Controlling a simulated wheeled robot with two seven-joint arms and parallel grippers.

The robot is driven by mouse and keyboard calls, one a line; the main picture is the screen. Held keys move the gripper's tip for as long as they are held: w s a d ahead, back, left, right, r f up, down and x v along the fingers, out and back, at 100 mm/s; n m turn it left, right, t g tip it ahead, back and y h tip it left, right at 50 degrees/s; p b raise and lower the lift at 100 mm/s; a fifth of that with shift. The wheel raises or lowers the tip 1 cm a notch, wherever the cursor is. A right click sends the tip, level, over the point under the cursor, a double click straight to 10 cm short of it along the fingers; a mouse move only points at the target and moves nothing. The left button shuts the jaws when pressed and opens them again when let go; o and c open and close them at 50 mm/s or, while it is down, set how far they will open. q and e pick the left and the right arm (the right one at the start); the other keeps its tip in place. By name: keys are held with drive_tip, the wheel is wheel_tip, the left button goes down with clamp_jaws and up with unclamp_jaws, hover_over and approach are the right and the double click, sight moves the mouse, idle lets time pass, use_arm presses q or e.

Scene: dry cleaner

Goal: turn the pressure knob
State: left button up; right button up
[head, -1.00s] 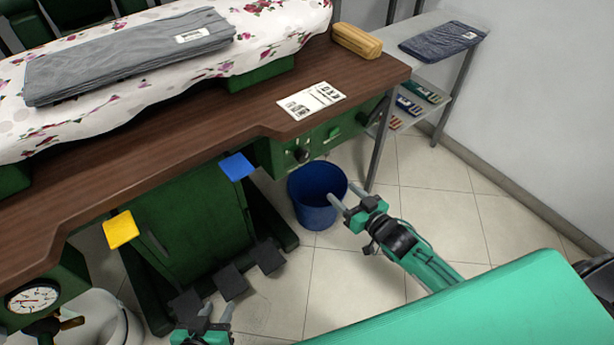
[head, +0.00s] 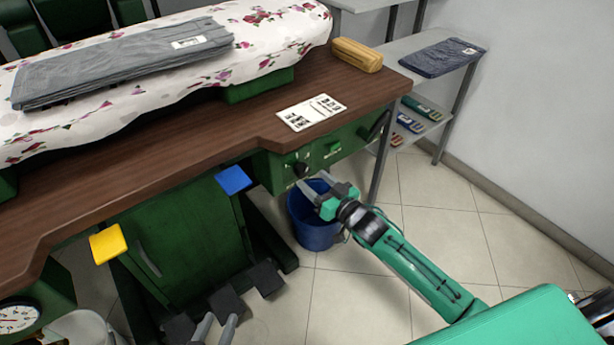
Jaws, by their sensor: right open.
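A dark round knob (head: 300,169) sits on the green front panel (head: 275,176) under the right part of the brown worktop. I cannot read a label on it. My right gripper (head: 310,181) is open and empty, its fingertips just below and to the right of this knob in the picture; I cannot tell whether they touch the panel. My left gripper (head: 216,327) shows only its two fingers at the bottom edge, apart, with nothing between them. A round pressure gauge (head: 17,317) is partly visible at the lower left.
A blue bucket (head: 316,236) stands on the floor behind my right gripper. A green switch (head: 334,148) and a dark handle (head: 377,125) are further right on the panel. Blue (head: 233,180) and yellow (head: 108,243) pads stick out under the worktop (head: 190,160). Dark pedals (head: 226,301) are below.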

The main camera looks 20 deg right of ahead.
sight(305, 173)
drive_tip(key=shift+x, duration=1.25)
use_arm(q)
drive_tip(key=shift+w+d+r+t, duration=0.15)
drive_tip(key=shift+w+r+t, duration=0.25)
drive_tip(key=shift+r+t, duration=0.3)
use_arm(e)
drive_tip(key=shift+x, duration=0.8)
drive_tip(key=c, duration=1)
